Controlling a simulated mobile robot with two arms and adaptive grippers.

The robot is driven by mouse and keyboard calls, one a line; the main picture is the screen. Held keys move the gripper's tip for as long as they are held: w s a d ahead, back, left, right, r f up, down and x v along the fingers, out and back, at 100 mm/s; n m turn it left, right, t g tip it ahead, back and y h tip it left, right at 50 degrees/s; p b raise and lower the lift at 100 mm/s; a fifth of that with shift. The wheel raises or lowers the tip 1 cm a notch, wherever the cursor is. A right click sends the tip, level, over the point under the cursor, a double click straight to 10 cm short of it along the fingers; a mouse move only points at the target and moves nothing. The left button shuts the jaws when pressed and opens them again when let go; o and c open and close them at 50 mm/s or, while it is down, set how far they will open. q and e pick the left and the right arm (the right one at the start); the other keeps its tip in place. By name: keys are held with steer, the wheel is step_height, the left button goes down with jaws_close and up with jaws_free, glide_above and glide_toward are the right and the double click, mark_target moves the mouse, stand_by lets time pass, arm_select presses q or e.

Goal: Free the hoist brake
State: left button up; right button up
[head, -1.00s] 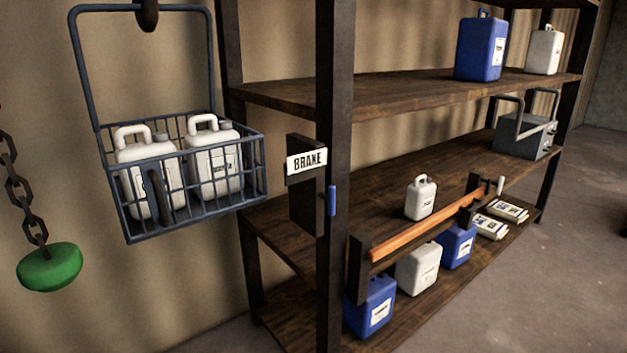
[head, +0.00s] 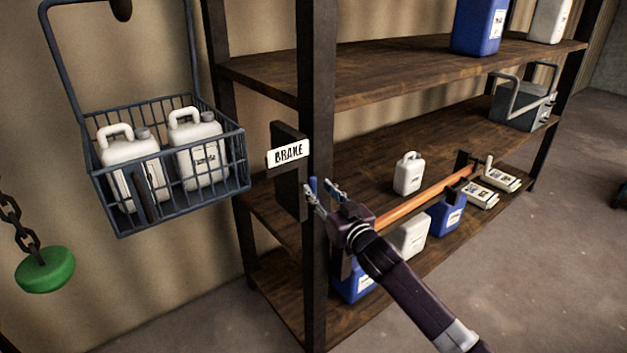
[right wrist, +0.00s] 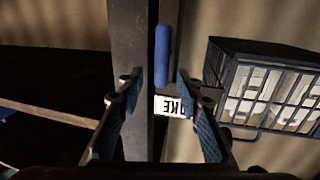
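The white BRAKE sign (head: 288,153) is on a dark plate at the shelf's near post. The blue brake handle (head: 313,185) shows beside the post, partly hidden by my right gripper (head: 320,190). That gripper is open, its fingers pointing at the handle. In the right wrist view the blue handle (right wrist: 162,55) stands upright between the lines of the two open fingers (right wrist: 160,82), with no finger visibly closed on it. Part of the sign (right wrist: 176,106) shows upside down there. My left gripper is not in view.
A hanging wire basket (head: 170,185) with two white jugs is left of the post. A green knob (head: 45,270) hangs on a chain further left. Open floor is at right.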

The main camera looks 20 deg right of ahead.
mark_target(315, 186)
steer(key=shift+w+a+p, duration=0.2)
steer(key=shift+w+p, duration=0.05)
steer(key=shift+w, duration=0.8)
steer(key=shift+w+a+p, duration=0.2)
steer(key=shift+w, duration=0.8)
jaws_close()
